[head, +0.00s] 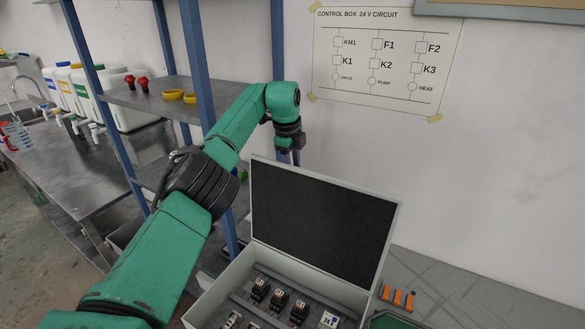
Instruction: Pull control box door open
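The control box (232,283) is a light grey case in the lower middle of the head view. Its door (322,225), dark inside with a pale rim, stands raised and open at the back of the box. Several relays (279,300) on rails show inside. My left gripper (290,157) points down just above the door's upper left edge. Its fingertips are small and partly hidden, so I cannot tell whether they are apart or touch the door. My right gripper is not in view.
A blue-post metal shelf (150,100) stands left of the box, with red knobs (137,82) and yellow rings (180,96). A circuit diagram (382,55) hangs on the wall behind. Orange parts (398,298) lie right of the box. A metal counter (75,165) is at far left.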

